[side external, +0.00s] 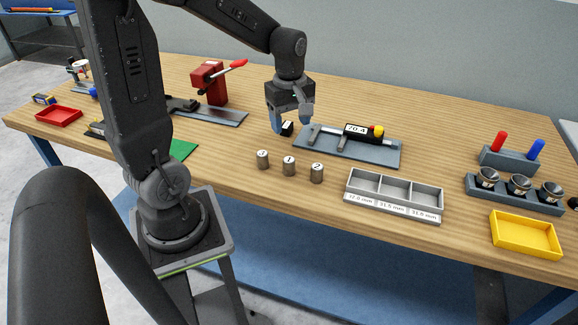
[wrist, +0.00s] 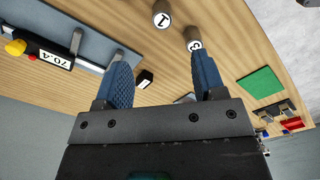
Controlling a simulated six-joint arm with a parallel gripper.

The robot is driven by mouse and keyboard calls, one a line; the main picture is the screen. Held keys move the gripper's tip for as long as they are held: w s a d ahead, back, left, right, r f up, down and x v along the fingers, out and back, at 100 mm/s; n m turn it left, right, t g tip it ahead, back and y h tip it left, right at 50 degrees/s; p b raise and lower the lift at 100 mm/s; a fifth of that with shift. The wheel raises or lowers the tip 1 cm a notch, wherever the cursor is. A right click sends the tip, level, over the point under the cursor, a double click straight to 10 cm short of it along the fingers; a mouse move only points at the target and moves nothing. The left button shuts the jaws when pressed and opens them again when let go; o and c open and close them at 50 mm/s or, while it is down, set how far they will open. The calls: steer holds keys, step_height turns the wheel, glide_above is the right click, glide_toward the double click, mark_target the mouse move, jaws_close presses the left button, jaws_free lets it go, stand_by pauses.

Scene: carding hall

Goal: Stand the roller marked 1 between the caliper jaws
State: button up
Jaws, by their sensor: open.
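The roller marked 1 (side external: 289,166) stands upright on the table, in the middle of a row of three short metal rollers. It also shows at the top of the wrist view (wrist: 161,16). The roller marked 2 (side external: 317,173) stands to its right and another roller (side external: 263,160) to its left. The caliper (side external: 385,139) lies on a grey-blue plate (side external: 350,153) behind the row; its display reads 70.4. The space between its jaws looks empty. My gripper (side external: 291,121) is open and empty, left of the caliper and behind the rollers. Its blue-padded fingers (wrist: 158,58) show in the wrist view.
A small black-and-white block (wrist: 145,79) lies near my fingers. A grey three-compartment tray (side external: 394,206) with millimetre labels stands right of the rollers. Further right are a yellow tray (side external: 525,252) and a rack of cups (side external: 517,204). A green mat (side external: 184,150) lies left.

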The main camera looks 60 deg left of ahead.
mark_target(289, 159)
steer(key=shift+n, duration=0.4)
steer(key=f, duration=1.4)
steer(key=shift+a+f, duration=0.25)
steer(key=shift+a, duration=0.15)
steer(key=c, duration=1.1)
